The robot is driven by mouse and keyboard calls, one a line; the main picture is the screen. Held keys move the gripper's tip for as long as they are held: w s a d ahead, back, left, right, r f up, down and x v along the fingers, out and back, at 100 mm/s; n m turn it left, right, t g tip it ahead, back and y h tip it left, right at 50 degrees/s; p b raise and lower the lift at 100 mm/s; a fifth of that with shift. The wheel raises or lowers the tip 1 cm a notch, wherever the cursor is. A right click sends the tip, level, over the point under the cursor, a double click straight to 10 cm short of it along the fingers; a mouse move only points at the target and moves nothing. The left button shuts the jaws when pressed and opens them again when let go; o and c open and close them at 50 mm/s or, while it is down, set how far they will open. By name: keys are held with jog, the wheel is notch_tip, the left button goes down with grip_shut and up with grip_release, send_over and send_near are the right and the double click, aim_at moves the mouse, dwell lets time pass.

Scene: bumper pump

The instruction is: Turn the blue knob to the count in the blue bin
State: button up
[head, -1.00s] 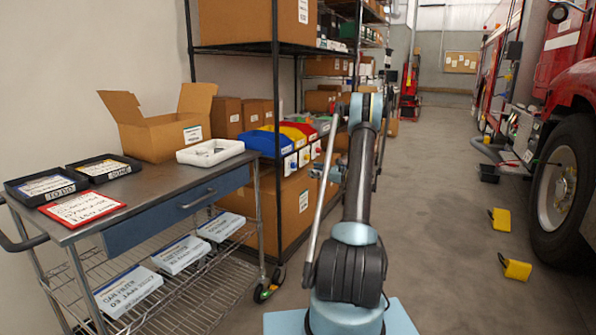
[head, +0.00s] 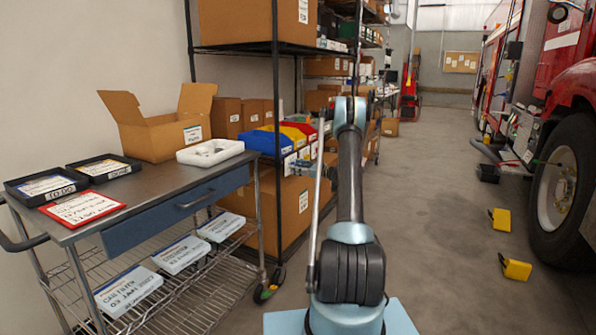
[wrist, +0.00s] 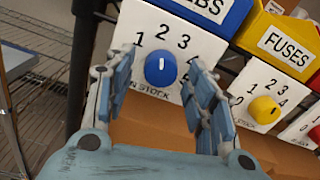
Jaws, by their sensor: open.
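The blue knob (wrist: 160,68) sits on a white dial plate (wrist: 150,92) marked "IN STOCK". The digits 1, 2 and 3 show around it. Its white pointer mark points roughly up, near the 2. The blue bin (wrist: 216,12) is above the plate, its label partly cut off. It also shows on the shelf in the head view (head: 264,142), where its contents cannot be made out. My gripper (wrist: 162,60) is open, with one finger on each side of the knob in the picture. I cannot tell whether they touch it.
A yellow bin (wrist: 275,38) labelled "FUSES" and its yellow knob (wrist: 264,110) are close on the right. A black rack post (wrist: 84,62) stands at left. In the head view, a cart (head: 150,192) stands left of the shelf, with a cardboard box (head: 160,140) on it.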

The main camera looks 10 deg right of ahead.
jog(key=c, duration=1.1)
jog(key=shift+o, duration=0.2)
jog(key=shift+n, duration=3.9)
jog(key=shift+s, duration=0.1)
